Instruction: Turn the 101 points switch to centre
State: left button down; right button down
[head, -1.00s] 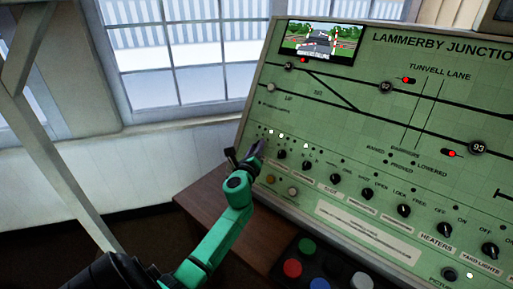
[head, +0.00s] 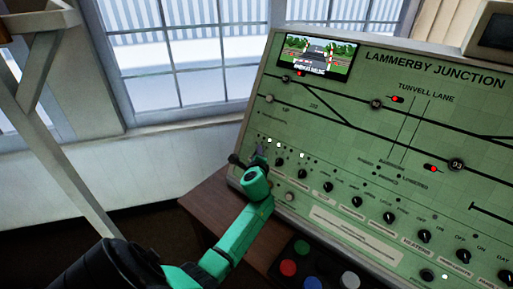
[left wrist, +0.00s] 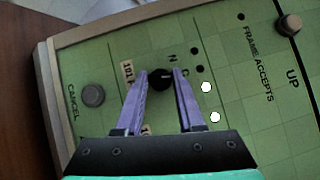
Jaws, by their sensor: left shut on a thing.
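The 101 points switch is a small black round knob (left wrist: 158,79) with a pale mark on its right side. My right gripper is not in view.
A grey CANCEL button (left wrist: 93,95) and a pale UP button (left wrist: 290,25) flank the area. More black knobs (head: 328,187) run rightward along the panel. A box with coloured buttons (head: 302,247) is below. A window (head: 185,60) is behind left.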

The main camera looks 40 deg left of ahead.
pick_arm(q)
jog(key=shift+n+g+p, duration=0.7)
jog(key=shift+n+p, duration=0.4)
jog(key=c, duration=0.5)
grip_release()
jog(key=shift+r, duration=0.1)
jog(key=shift+s+d+r, duration=0.1)
jog(key=shift+s+d, duration=0.15)
jog(key=v, duration=1.3)
jog(key=shift+s+d+r, duration=0.1)
jog(key=shift+s+r, duration=0.15)
jog(key=shift+s, duration=0.15)
